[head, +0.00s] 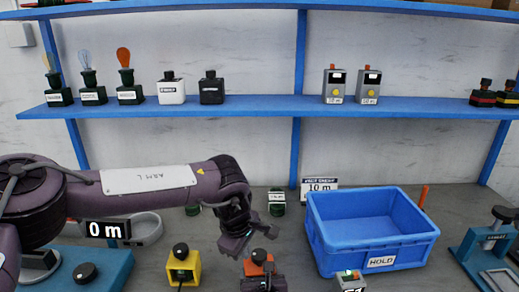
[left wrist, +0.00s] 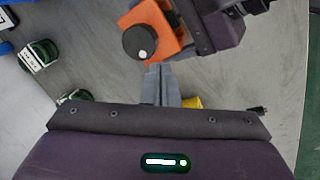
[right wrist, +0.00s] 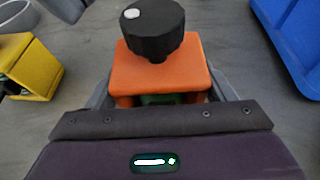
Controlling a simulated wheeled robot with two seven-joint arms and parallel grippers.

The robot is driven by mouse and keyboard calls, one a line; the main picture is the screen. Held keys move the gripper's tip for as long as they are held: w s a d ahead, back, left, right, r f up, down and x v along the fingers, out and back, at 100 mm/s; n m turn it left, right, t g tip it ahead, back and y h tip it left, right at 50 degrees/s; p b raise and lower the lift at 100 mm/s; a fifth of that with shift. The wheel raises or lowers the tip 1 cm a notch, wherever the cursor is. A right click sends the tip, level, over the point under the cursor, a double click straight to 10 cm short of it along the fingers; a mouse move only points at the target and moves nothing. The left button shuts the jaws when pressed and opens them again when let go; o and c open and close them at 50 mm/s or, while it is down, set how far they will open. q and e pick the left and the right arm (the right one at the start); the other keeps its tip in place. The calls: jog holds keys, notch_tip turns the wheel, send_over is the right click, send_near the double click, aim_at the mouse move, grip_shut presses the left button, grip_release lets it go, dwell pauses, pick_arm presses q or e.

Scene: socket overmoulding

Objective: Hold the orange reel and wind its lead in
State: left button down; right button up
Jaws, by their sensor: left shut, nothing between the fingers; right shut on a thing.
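The orange reel (head: 258,268) is a small block with a black round knob (right wrist: 152,30) on top that carries a white dot. My right gripper (right wrist: 160,98) is shut on the reel's body, a finger on each side, and holds it upright. My left gripper (head: 236,245) is shut and empty, just left of the reel in the head view. In the left wrist view its closed fingertips (left wrist: 158,75) are beside the reel (left wrist: 158,32) and its knob, close to them; I cannot tell if they touch. The orange reel's lead cannot be made out.
A yellow reel (head: 183,267) with a black knob stands to the left. A blue bin (head: 372,258) labelled HOLD stands to the right. A "10 m" sign (head: 319,186) and green reels (head: 277,203) are behind. A blue shelf (head: 240,106) runs above the bench.

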aim_at(256, 260)
pick_arm(q)
notch_tip(256, 260, up, 3)
jog(key=shift+r, duration=0.2)
jog(key=shift+s+d+f, duration=0.25)
jog(key=shift+d+f, duration=0.25)
jog(key=shift+f, duration=0.5)
jog(key=shift+s+d+f, duration=0.3)
jog(key=shift+d+f, duration=0.15)
jog(key=shift+f, duration=0.6)
jog(key=shift+s+d+f, duration=0.25)
jog(key=shift+d+f, duration=0.25)
jog(key=shift+f, duration=0.5)
jog(key=shift+w, duration=0.35)
jog(key=shift+w+a, duration=0.15)
jog(key=shift+a, duration=0.2)
